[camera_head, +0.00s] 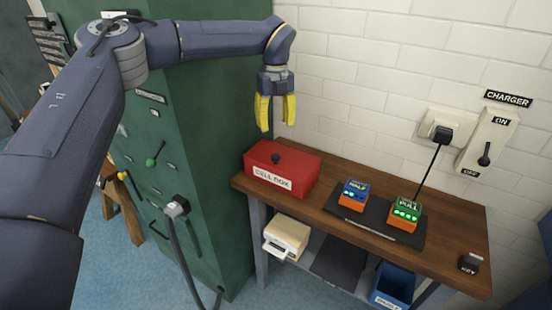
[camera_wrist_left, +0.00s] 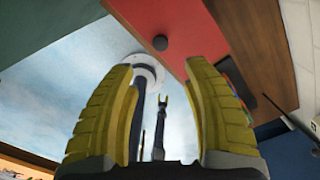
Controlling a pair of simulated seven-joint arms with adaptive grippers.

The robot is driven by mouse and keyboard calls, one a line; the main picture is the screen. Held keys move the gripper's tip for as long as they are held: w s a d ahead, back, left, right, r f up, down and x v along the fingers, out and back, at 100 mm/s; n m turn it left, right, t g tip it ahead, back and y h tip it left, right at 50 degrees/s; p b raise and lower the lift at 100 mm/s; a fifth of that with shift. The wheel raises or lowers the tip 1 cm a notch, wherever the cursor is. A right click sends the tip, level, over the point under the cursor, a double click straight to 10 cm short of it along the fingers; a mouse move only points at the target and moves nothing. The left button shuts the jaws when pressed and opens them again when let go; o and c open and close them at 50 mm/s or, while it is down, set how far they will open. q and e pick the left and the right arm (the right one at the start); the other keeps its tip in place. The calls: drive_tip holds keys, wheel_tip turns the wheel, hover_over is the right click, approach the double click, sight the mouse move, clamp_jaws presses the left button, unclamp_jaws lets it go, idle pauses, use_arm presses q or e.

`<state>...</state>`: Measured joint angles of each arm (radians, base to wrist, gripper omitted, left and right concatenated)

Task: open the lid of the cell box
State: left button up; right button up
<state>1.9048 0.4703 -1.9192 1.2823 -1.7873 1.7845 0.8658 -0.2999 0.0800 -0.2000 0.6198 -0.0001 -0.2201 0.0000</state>
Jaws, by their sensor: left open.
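The red cell box (camera_head: 283,168) stands at the left end of the wooden bench, its lid shut. A dark round knob (camera_head: 276,158) sits on the lid. A white label reading CELL BOX is on its front. My left gripper (camera_head: 276,120) is open and empty, with yellow fingers pointing down above the box, apart from it. In the left wrist view the red lid (camera_wrist_left: 190,25) fills the upper middle. The knob (camera_wrist_left: 160,43) there lies beyond the gap between the open fingers (camera_wrist_left: 160,72). My right gripper is not seen in the head view.
On the wooden bench (camera_head: 455,240), a dark mat (camera_head: 350,215) bears a blue-topped cell (camera_head: 353,194) and a green-topped cell (camera_head: 405,213). A small black block (camera_head: 469,263) lies at the right end. A green cabinet (camera_head: 190,130) stands close left; a charger switch (camera_head: 487,145) is on the wall.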

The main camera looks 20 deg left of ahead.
sight(276, 156)
use_arm(q)
wheel_tip(276, 156, down, 14)
drive_tip(key=shift+r, duration=0.25)
drive_tip(key=shift+o, duration=0.3)
clamp_jaws()
idle(0.4)
